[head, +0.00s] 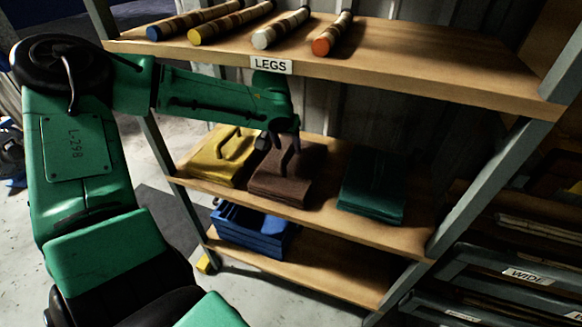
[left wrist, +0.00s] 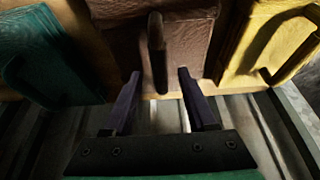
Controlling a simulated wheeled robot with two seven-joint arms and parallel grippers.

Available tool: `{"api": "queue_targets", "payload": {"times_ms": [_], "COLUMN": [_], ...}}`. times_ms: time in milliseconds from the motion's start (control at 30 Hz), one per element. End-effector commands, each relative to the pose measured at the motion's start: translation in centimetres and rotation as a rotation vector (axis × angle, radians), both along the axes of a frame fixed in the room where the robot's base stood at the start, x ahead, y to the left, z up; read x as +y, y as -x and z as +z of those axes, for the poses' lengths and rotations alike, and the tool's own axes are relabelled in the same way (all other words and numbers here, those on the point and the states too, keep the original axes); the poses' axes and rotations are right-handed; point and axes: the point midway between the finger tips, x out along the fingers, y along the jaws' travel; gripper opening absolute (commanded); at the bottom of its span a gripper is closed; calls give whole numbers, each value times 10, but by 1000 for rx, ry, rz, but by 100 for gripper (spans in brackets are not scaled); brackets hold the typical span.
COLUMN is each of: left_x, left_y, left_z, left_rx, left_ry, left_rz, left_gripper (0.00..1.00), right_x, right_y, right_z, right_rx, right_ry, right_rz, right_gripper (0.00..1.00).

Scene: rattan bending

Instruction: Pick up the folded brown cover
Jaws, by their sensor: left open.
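The folded brown cover (head: 283,186) lies on the middle shelf between the yellow and green covers. It also shows in the left wrist view (left wrist: 190,45), with its upright handle (left wrist: 157,45) near the middle of the picture. My left gripper (head: 278,145) is over the brown cover and hides part of its top and handle. In the left wrist view its two dark fingers (left wrist: 158,74) are open and empty. The handle's near end shows between them, with a gap on each side. My right gripper is not in view.
A folded yellow cover (head: 215,163) lies left and a folded green cover (head: 372,190) lies right on the middle shelf (head: 322,206). The upper shelf (head: 440,65), labelled LEGS, holds several rods above my arm. A blue crate (head: 250,235) sits below.

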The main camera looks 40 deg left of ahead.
Motion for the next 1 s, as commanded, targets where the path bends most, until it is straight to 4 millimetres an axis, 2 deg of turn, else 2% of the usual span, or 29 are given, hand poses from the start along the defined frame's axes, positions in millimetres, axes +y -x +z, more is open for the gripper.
{"api": "queue_targets", "payload": {"times_ms": [67, 200, 300, 567, 700, 733, 1000], "left_x": [2, 5, 7, 7, 8, 7, 8], "left_y": [-6, -15, -22, -24, -24, -24, -24], "left_z": [-1, -30, -44, -46, -47, -46, -47], "left_rx": [1, 6, 4, 0, 0, 0, 0], "left_ry": [-1, -2, -1, 1, 1, 1, 2], "left_rz": [0, -2, -1, -2, -2, -2, -2], "left_gripper": [57, 57, 57, 57, 4, 0, 0], "right_x": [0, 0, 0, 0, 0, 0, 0], "right_y": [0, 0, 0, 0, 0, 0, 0], "right_z": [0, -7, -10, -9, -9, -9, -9], "right_rx": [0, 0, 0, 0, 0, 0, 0], "right_ry": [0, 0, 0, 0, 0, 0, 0], "right_rz": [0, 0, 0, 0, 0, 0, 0], "right_gripper": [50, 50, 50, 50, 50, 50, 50]}}
